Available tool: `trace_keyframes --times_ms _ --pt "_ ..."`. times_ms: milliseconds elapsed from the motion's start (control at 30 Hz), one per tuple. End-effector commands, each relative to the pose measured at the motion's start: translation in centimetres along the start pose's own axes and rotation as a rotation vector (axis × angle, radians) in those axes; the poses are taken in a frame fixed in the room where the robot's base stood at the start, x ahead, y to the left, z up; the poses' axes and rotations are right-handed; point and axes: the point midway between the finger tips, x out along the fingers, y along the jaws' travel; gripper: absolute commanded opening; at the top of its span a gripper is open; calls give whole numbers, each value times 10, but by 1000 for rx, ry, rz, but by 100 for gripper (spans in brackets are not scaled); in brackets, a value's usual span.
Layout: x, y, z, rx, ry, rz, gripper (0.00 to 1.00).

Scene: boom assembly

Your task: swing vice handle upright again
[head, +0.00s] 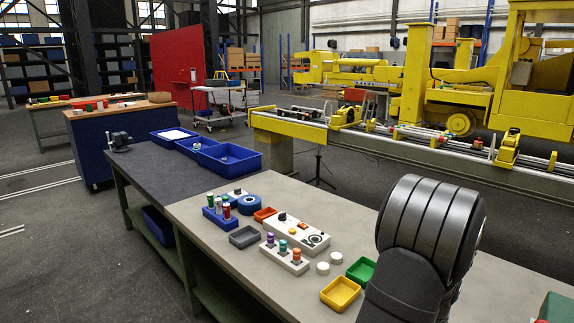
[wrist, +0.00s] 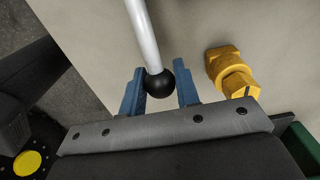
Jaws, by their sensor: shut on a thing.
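In the wrist view a pale metal rod (wrist: 142,32) ends in a black ball knob (wrist: 159,83); this looks like the vice handle. The knob sits between the two blue fingers of my gripper (wrist: 160,90), which is shut on it. The rod runs from the knob to the top edge of the picture. Its far end and the vice body it belongs to are out of that view, so I cannot tell how upright it is. In the head view my arm fills the right front, and my gripper and this handle do not show there. A small dark vice (head: 120,141) stands on the far bench end.
A yellow hex fitting (wrist: 232,72) lies close to the right of my gripper.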

Motion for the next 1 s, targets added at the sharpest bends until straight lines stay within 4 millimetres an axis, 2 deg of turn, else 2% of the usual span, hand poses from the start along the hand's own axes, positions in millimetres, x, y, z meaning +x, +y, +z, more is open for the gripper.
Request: trace_keyframes --times_ms 300,733,1000 --pt "-21 -1 5 0 -1 -4 17" --pt "-25 -1 6 0 -1 -3 17" --pt "-39 -1 13 0 -1 -4 17"
